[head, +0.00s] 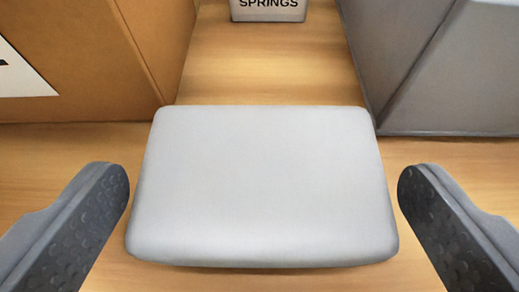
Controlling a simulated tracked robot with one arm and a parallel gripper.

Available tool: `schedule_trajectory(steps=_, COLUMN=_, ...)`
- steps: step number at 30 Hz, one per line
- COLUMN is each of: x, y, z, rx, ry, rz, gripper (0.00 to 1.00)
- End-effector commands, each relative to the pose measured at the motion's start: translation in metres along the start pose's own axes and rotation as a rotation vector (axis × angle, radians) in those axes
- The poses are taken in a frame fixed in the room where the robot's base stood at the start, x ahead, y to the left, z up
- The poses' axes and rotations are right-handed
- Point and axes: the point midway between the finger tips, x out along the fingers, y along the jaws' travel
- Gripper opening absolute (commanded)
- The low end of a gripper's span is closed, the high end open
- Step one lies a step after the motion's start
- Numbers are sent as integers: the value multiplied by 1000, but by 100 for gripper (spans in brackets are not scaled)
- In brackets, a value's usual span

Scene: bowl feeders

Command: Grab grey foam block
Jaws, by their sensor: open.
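The grey foam block (262,185) is a light grey, rounded rectangular pad. It lies on the wooden surface in the middle of the head view. My gripper (263,190) is open, with one dark, textured finger to the left of the block and the other to the right. The finger tips are level with the block in the picture, and a strip of wood shows between each finger and the block. I cannot tell the height of the fingers over the surface.
A brown box (95,60) with a white label stands at the back left. A grey box-like object (440,70) stands at the back right. A small grey item marked "SPRINGS" (268,10) is at the far back. Bare wood (265,70) lies between the two boxes.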

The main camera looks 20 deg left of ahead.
Motion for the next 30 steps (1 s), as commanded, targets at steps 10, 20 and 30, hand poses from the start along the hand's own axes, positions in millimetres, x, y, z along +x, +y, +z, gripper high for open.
schedule_trajectory(steps=10, x=43, y=-1, z=-1, rx=-2, ry=1, rz=0, gripper=93)
schedule_trajectory(steps=20, x=47, y=0, z=-2, rx=0, ry=0, rz=1, gripper=90)
schedule_trajectory(steps=30, x=47, y=-1, z=-1, rx=0, ry=-1, rz=1, gripper=60)
